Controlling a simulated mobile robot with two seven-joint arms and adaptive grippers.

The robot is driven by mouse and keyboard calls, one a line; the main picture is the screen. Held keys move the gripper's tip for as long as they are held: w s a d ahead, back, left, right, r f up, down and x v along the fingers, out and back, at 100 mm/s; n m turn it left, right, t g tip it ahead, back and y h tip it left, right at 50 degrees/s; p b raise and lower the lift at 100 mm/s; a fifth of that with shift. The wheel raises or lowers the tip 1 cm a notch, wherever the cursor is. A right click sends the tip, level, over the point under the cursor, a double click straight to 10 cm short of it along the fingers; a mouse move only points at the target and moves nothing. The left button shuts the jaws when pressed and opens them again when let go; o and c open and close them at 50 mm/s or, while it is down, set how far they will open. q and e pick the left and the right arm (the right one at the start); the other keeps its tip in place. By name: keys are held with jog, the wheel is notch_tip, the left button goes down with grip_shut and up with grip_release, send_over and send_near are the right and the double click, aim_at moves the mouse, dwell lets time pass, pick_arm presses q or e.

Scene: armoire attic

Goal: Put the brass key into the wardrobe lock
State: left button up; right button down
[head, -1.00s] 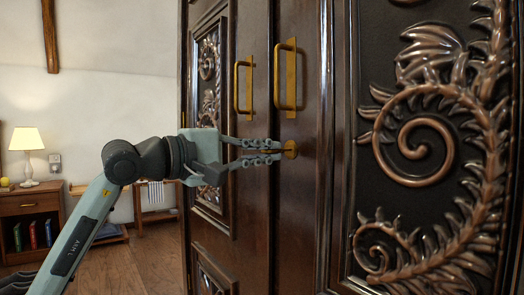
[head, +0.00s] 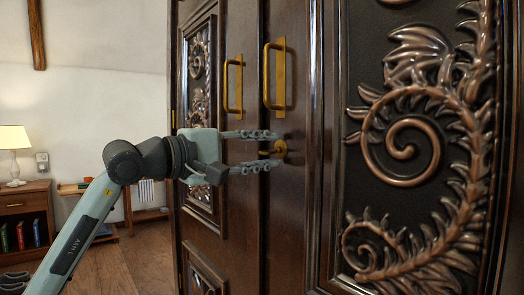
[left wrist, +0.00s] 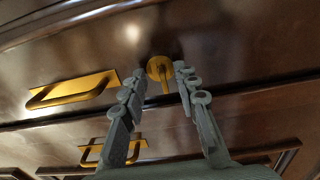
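The brass key (head: 266,152) sticks out of the round brass lock plate (head: 281,147) on the wardrobe door, its inner end hidden at the plate. The left wrist view also shows the key (left wrist: 165,86) and the lock plate (left wrist: 157,67) between my fingers. My left gripper (head: 272,150) is open, with one finger above the key and one below it in the head view. The fingers appear apart from the key on both sides. My right gripper is in neither view.
The dark wooden wardrobe (head: 296,210) has two brass pull handles (head: 233,87) (head: 280,75) just above the gripper. Carved copper-coloured scrollwork (head: 410,145) stands out on the right. A nightstand (head: 25,215) with a lamp (head: 14,150) is at far left.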

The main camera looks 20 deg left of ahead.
pick_arm(q)
jog(key=v, duration=1.2)
jog(key=shift+r, duration=0.1)
jog(key=shift+a, duration=0.1)
